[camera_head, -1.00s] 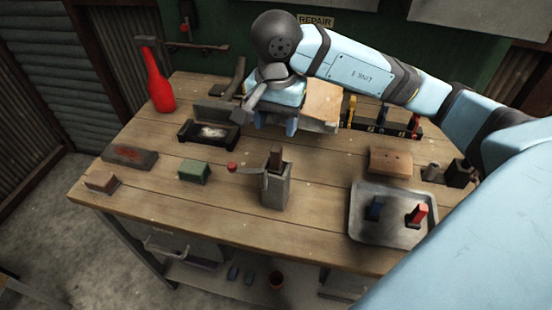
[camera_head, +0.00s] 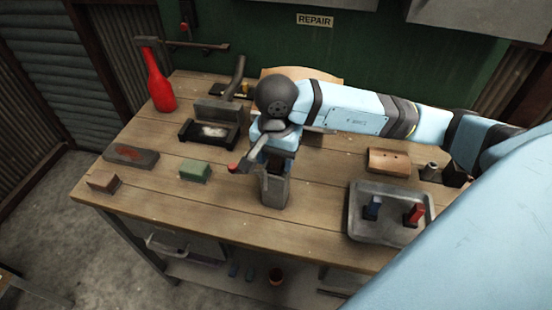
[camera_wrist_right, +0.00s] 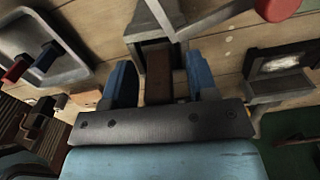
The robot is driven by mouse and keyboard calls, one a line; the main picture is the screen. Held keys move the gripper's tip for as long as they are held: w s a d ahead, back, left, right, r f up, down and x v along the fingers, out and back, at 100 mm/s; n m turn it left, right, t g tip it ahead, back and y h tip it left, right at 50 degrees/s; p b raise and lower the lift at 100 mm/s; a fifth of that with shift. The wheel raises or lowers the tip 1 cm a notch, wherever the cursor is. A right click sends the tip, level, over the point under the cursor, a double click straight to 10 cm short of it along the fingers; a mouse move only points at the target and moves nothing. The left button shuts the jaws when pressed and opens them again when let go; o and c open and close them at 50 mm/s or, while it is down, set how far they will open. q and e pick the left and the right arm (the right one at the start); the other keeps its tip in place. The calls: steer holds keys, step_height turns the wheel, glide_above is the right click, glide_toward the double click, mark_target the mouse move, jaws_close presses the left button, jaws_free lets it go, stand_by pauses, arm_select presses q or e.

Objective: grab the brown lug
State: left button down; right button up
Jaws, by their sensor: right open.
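The brown lug (camera_wrist_right: 158,80) stands upright in a grey metal holder (camera_head: 273,192) near the middle of the workbench. My right gripper (camera_wrist_right: 161,74) is open over it, with one blue finger on each side of the lug in the right wrist view. In the head view the same gripper (camera_head: 275,160) and its wrist cover most of the lug. I cannot tell whether the fingers touch it. My left gripper is not in view.
A lever with a red knob (camera_head: 233,168) juts left from the holder, close to my gripper. A green block (camera_head: 195,170) lies to the left. A metal tray (camera_head: 380,234) with a blue and a red piece lies to the right.

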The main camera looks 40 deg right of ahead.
jaws_close()
